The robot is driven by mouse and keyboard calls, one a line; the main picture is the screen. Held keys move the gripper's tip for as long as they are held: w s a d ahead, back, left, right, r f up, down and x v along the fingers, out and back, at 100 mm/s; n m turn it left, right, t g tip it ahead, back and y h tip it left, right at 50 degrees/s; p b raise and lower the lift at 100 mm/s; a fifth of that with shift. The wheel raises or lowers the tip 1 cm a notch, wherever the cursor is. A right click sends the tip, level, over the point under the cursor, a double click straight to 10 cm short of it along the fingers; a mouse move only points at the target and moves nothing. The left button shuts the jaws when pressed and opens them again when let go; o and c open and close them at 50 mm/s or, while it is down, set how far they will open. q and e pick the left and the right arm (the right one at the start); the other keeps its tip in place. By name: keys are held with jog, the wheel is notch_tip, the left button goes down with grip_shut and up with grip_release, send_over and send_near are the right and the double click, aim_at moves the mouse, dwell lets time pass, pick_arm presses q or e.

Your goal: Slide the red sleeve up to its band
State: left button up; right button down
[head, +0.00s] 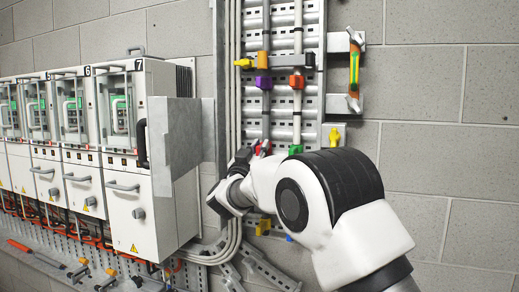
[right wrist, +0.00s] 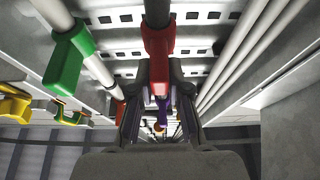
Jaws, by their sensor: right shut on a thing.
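The red sleeve (head: 264,146) sits around the left of two upright rods in the head view, just above my right gripper (head: 246,163). In the right wrist view the red sleeve (right wrist: 158,48) is at the top middle, with my right gripper (right wrist: 158,95) around its lower part. The fingers are shut on it, though my own arm hides much of the grip in the head view. A purple piece (head: 264,82) is higher on the same rod. I cannot make out which mark is the sleeve's band. My left gripper is not in view.
A green sleeve (head: 295,149) and a red-orange piece (head: 297,82) are on the right rod. Grey cabinets (head: 125,150) stand left, and a bracket (head: 355,70) juts out at right.

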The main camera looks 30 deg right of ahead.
aim_at(265, 112)
notch_tip(265, 112, up, 8)
jog(key=p, duration=0.4)
jog(key=shift+f, duration=0.25)
jog(key=shift+r+p, duration=0.35)
jog(key=shift+r, duration=0.05)
jog(key=c, duration=1.3)
grip_release()
jog(key=shift+c, duration=0.2)
jog(key=shift+o, duration=1.1)
jog(key=shift+d, duration=0.1)
jog(key=shift+w+f, duration=0.1)
jog(key=shift+f, duration=0.1)
jog(key=v, duration=1.1)
jog(key=shift+s+a, duration=0.25)
jog(key=shift+a, duration=0.05)
